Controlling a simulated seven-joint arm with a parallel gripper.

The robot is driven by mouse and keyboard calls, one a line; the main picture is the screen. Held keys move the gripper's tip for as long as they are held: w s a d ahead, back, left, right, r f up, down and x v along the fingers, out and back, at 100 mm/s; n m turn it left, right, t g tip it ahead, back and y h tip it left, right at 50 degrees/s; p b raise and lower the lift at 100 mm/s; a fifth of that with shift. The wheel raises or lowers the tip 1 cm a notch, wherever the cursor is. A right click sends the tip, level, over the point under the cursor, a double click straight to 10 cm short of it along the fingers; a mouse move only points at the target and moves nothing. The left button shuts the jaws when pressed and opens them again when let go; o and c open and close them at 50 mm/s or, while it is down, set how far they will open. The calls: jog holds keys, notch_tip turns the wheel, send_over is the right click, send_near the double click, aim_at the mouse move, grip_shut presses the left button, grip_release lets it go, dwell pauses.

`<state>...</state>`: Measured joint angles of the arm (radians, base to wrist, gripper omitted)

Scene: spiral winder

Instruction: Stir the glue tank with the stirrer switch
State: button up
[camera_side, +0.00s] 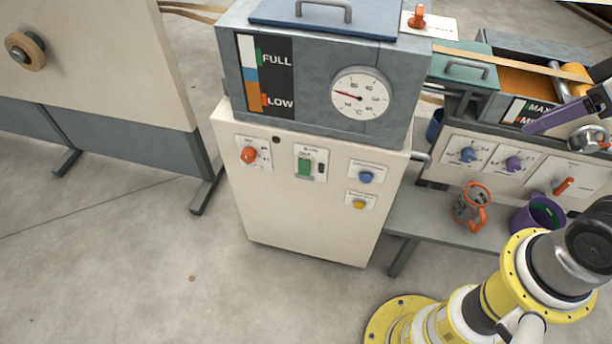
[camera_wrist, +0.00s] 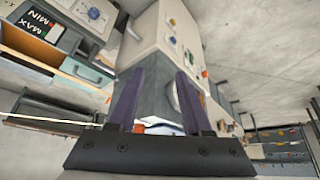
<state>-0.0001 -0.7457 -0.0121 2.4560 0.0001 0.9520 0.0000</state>
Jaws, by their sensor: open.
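The grey tank (camera_side: 310,75) with a FULL/LOW level gauge and a dial stands on a cream cabinet (camera_side: 300,210); its blue lid (camera_side: 335,18) is shut. The cabinet front carries a red-orange knob (camera_side: 249,155), a green switch (camera_side: 305,165), a blue knob (camera_side: 365,177) and a yellow knob (camera_side: 359,204). Their labels are too small to read, so I cannot tell which is the stirrer switch. My gripper (camera_side: 560,115), with purple fingers, is at the right edge, apart from these controls. In the wrist view its fingers (camera_wrist: 160,100) are spread, with the tank (camera_wrist: 158,88) showing beyond and between them.
A trough with MAX/MIN marks (camera_side: 535,110) and brown contents is at the right, above a panel with a blue knob (camera_side: 467,154), a purple knob (camera_side: 513,163) and a red lever (camera_side: 563,186). An orange jug (camera_side: 472,207) and purple cup (camera_side: 538,213) stand on a grey shelf (camera_side: 410,230).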

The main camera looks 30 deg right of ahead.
notch_tip(320, 180, up, 3)
jog(key=shift+r, duration=0.15)
jog(key=c, duration=0.5)
jog(key=shift+w+a+r+n, duration=0.2)
jog(key=shift+w+a+n, duration=0.1)
jog(key=shift+w+a, duration=0.2)
grip_shut()
jog(key=w+a+r+n+t+y, duration=0.2)
jog(key=w+a+n+t+y, duration=0.2)
jog(key=w+a+n+t, duration=1.2)
jog(key=w+a+f+g+h, duration=0.1)
jog(key=a+f, duration=0.1)
jog(key=f, duration=1.4)
jog(key=w+a+f+g+h, duration=0.1)
jog(key=w+f+g, duration=0.1)
jog(key=f, duration=1.3)
jog(key=w+a+f+g+h, duration=0.1)
jog(key=a+f+h, duration=0.1)
jog(key=f, duration=1.4)
jog(key=shift+w+a+f+g, duration=0.3)
jog(key=shift+w+a+f, duration=0.05)
